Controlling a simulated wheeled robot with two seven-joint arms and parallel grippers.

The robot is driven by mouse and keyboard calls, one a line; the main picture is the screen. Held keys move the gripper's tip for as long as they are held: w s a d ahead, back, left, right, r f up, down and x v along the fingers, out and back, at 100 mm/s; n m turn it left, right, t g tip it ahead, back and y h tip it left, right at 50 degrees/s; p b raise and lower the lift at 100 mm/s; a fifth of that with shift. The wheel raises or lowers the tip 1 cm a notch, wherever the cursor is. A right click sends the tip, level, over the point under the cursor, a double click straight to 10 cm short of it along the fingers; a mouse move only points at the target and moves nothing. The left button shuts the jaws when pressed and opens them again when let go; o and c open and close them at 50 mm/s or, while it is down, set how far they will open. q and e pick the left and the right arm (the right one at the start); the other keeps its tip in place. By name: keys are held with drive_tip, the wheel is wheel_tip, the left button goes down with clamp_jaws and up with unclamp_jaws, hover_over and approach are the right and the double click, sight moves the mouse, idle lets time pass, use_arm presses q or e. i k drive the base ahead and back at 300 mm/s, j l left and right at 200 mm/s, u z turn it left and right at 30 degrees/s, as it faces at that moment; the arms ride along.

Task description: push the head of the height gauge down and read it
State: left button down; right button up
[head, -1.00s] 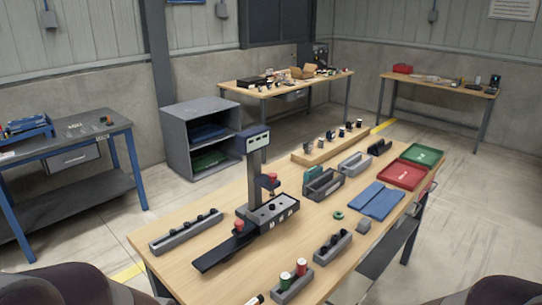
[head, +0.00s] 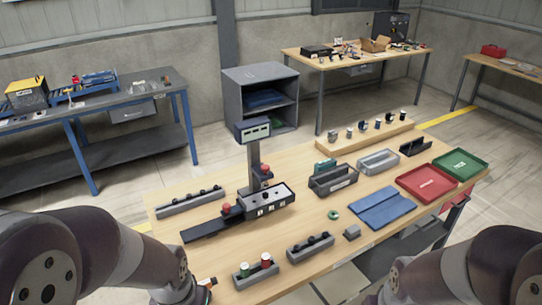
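The height gauge (head: 255,165) stands on the left half of the wooden table, with a dark base, an upright column and a grey display box (head: 252,129) on top. Its head (head: 264,172), with a red part, sits on the column above the base block. The reading on the display is too small to make out. A dark flat arm with a red knob (head: 226,208) extends to the left of the base. My two arms show at the bottom left and bottom right, apart from the gauge. Neither gripper can be made out.
Grey racks (head: 190,202) and a holder with red and green cylinders (head: 255,270) stand around the gauge. A green ring (head: 333,214), blue cloth (head: 381,208), red tray (head: 427,183) and green tray (head: 460,164) lie to the right. Grey bins (head: 333,178) stand behind.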

sight(262, 173)
drive_tip(key=i+l+u, duration=0.3)
drive_tip(key=l, duration=0.3)
drive_tip(key=i+l+u, duration=0.35)
drive_tip(key=l, duration=0.3)
drive_tip(key=i+l+u, duration=0.15)
drive_tip(key=l, duration=0.2)
